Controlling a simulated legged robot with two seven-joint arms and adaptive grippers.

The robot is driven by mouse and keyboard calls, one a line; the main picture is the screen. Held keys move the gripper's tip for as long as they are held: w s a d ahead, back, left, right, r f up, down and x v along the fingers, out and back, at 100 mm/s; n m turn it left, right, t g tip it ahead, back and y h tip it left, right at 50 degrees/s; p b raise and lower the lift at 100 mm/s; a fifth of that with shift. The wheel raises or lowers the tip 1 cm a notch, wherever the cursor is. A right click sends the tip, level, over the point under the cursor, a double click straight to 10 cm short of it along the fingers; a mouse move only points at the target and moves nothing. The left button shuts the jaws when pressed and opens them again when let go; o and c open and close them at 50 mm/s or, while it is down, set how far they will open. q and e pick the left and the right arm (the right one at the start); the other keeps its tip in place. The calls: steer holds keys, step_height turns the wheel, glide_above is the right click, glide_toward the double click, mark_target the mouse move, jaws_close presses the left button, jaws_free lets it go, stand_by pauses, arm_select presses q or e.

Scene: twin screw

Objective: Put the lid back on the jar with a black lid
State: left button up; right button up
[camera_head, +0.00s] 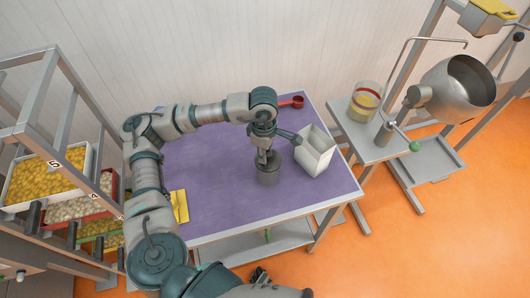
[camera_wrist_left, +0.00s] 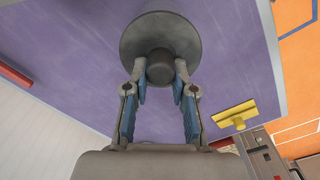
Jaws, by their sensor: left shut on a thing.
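My left gripper (camera_head: 264,157) is over the purple table, pointing down, with its fingers shut on the knob of a dark grey round lid (camera_wrist_left: 132,40). In the left wrist view, the fingertips of my left gripper (camera_wrist_left: 160,78) sit on both sides of the knob (camera_wrist_left: 160,66). A dark grey cylindrical jar (camera_head: 269,176) stands upright directly below the gripper in the head view. The gripper partly covers its top, and I cannot tell whether the lid rests on it. A dark piece of my right arm (camera_head: 258,276) shows at the bottom edge; its fingers are unclear.
A white open box (camera_head: 316,158) stands close to the jar's right on the purple table (camera_head: 215,180). A red scoop (camera_head: 293,102) lies at the back edge and a yellow object (camera_head: 180,207) at the left edge. The table's front right is clear.

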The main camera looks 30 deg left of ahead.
arm_select(q)
steer(key=o, duration=1.5)
steer(key=shift+r+p, duration=2.05)
steer(key=shift+r, duration=1.5)
jaws_close()
steer(key=shift+f, duration=0.2)
